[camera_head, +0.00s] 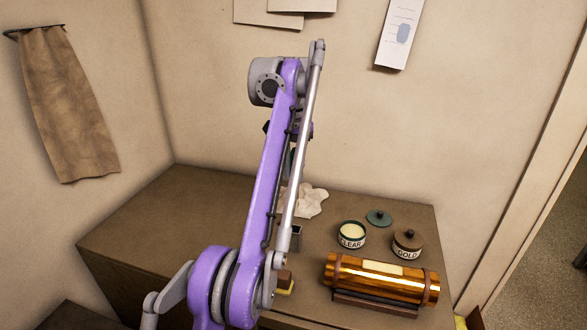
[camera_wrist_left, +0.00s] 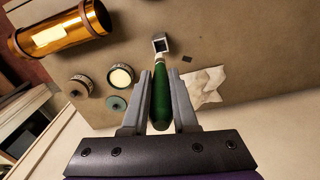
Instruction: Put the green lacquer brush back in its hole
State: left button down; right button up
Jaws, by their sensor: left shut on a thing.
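The green lacquer brush (camera_wrist_left: 161,102) is between the two fingers of my left gripper (camera_wrist_left: 162,80), which is shut on its green handle in the left wrist view. The brush's pale lower end points towards a small square grey holder (camera_wrist_left: 160,43) with a dark opening. I cannot tell whether the brush's end is above the opening or inside it. In the head view the holder (camera_head: 297,240) shows partly beside my purple arm, which hides the brush and most of the gripper. My right gripper is not in view.
A crumpled white cloth (camera_head: 308,201) lies behind the holder. The CLEAR jar (camera_head: 351,236) stands open, near a green lid (camera_head: 379,217) and the closed GOLD jar (camera_head: 407,243). A brass cylinder (camera_head: 380,279) rests on a dark cradle at the front right. The table's left side is clear.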

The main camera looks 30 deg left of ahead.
aim_at(293, 194)
pick_arm(q)
jog(key=shift+f, duration=0.1)
jog(key=shift+f+b, duration=0.35)
jog(key=shift+f, duration=0.3)
jog(key=shift+f+b, duration=1)
jog(key=shift+f, duration=1.15)
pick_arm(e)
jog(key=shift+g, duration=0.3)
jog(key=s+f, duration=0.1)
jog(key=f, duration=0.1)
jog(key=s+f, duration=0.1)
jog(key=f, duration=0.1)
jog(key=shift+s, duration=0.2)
pick_arm(q)
jog(key=shift+p, duration=0.35)
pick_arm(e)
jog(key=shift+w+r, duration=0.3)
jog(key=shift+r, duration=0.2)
